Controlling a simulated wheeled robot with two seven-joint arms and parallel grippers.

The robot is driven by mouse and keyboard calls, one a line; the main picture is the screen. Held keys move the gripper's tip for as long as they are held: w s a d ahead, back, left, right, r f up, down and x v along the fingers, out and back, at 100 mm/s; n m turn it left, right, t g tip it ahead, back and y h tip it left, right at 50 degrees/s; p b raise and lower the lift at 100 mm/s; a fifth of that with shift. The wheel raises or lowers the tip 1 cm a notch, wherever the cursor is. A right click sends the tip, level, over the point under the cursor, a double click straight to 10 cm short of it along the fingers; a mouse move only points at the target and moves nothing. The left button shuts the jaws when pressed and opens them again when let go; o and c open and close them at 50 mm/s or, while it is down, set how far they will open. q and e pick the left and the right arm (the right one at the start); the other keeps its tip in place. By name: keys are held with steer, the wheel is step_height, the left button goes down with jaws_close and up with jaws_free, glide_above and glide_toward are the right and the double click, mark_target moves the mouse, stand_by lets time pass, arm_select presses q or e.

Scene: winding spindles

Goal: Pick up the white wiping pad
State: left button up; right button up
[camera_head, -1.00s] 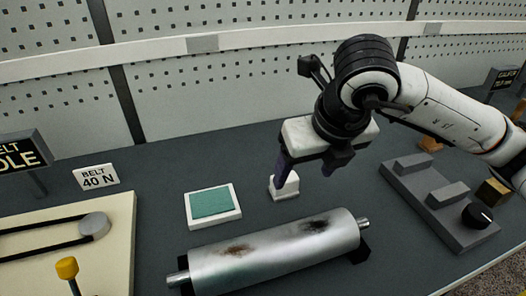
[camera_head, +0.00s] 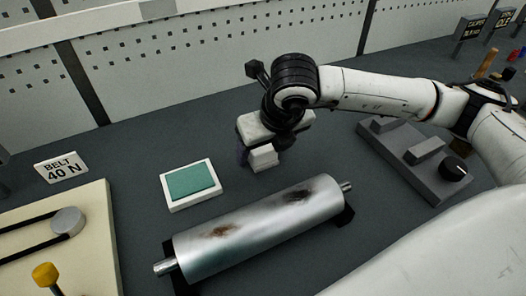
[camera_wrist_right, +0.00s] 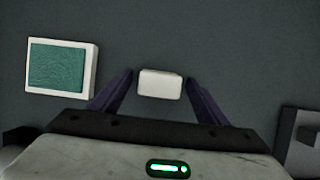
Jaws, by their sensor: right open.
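The white wiping pad (camera_head: 264,158) is a small white block on the dark table, behind the metal roller. My right gripper (camera_head: 256,156) is low over it and covers part of it in the head view. In the right wrist view the pad (camera_wrist_right: 160,84) lies between the two purple fingers of my right gripper (camera_wrist_right: 160,88), with a gap on each side. The fingers are open and not touching it. My left gripper is not in view.
A white tray with a green pad (camera_head: 190,184) stands left of the wiping pad. A silver roller (camera_head: 258,229) with dark stains lies in front on black supports. A grey block fixture with a black knob (camera_head: 455,168) is to the right. A belt board (camera_head: 62,262) is front left.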

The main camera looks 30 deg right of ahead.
steer(key=shift+w+f, duration=0.1)
steer(key=shift+f, duration=0.15)
steer(key=c, duration=1.1)
step_height(320, 180, up, 10)
steer(key=shift+r, duration=0.1)
steer(key=shift+c, duration=0.2)
steer(key=o, duration=0.5)
steer(key=c, duration=0.4)
